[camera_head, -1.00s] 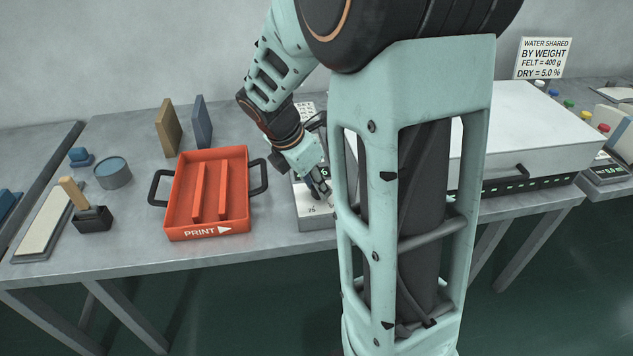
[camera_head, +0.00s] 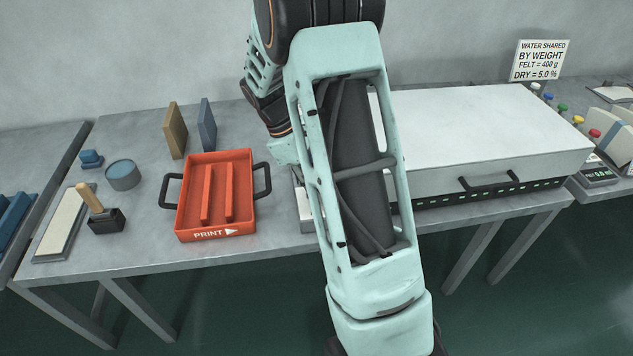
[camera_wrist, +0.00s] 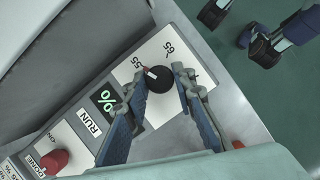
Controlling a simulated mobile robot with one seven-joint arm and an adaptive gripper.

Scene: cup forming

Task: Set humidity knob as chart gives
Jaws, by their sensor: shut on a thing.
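A black round knob (camera_wrist: 159,82) sits on a white control panel (camera_wrist: 190,52) in the wrist view. Its red and white pointer faces the printed 55; a 65 is printed further along the scale. My gripper (camera_wrist: 160,88) has one finger on each side of the knob and is shut on it. A small display (camera_wrist: 106,100) shows a green % sign; its digits cannot be read here. In the head view my arm hides the gripper, knob and most of the control box. No chart with a humidity value is readable.
In the head view an orange PRINT tray (camera_head: 216,233) stands left of the box and a large white lidded unit (camera_head: 480,125) right. A water-sharing sign (camera_head: 540,60) stands behind.

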